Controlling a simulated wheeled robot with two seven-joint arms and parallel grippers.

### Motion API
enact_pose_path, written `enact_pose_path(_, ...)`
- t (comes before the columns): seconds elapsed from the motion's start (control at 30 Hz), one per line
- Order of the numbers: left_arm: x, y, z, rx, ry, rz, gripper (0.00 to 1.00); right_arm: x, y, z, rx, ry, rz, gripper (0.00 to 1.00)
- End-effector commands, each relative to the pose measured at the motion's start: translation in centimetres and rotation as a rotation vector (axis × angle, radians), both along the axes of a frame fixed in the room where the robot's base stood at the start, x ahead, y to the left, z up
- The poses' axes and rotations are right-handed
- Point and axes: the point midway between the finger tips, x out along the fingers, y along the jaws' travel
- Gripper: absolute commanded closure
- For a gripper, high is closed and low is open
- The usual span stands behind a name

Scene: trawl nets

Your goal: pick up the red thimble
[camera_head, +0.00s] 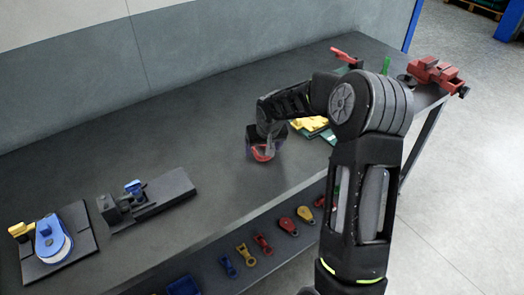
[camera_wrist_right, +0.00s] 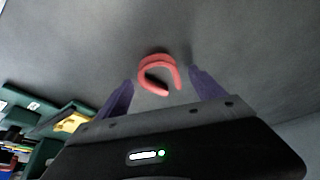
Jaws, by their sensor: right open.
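The red thimble (camera_head: 262,154) is a small U-shaped piece on the dark bench top (camera_head: 215,165). In the head view it shows at the tips of my right gripper (camera_head: 265,148), partly covered by it. In the right wrist view the red thimble (camera_wrist_right: 158,73) lies just beyond and between the two purple fingers of my right gripper (camera_wrist_right: 160,88). The fingers stand apart, one on each side, with gaps to the thimble. My right gripper is open and empty. My left gripper is in neither view.
At the left are a fixture with a blue and white reel (camera_head: 52,240) and a dark block fixture (camera_head: 150,200). A green and yellow piece (camera_head: 312,125) sits behind my right arm. A red vise (camera_head: 436,73) stands at the far right end. Several coloured pieces lie on the lower shelf.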

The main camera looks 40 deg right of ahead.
Motion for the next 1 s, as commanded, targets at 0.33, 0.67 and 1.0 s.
enact_pose_path(0.33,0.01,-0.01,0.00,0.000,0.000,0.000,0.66,-0.02,0.03,0.02,0.000,0.001,0.000,0.21)
enact_pose_path(0.67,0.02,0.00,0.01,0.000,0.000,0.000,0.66,-0.02,0.03,0.02,0.000,0.001,0.000,0.47)
enact_pose_path(1.0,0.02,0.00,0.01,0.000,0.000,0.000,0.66,-0.02,0.03,0.02,0.000,0.001,0.000,0.74)
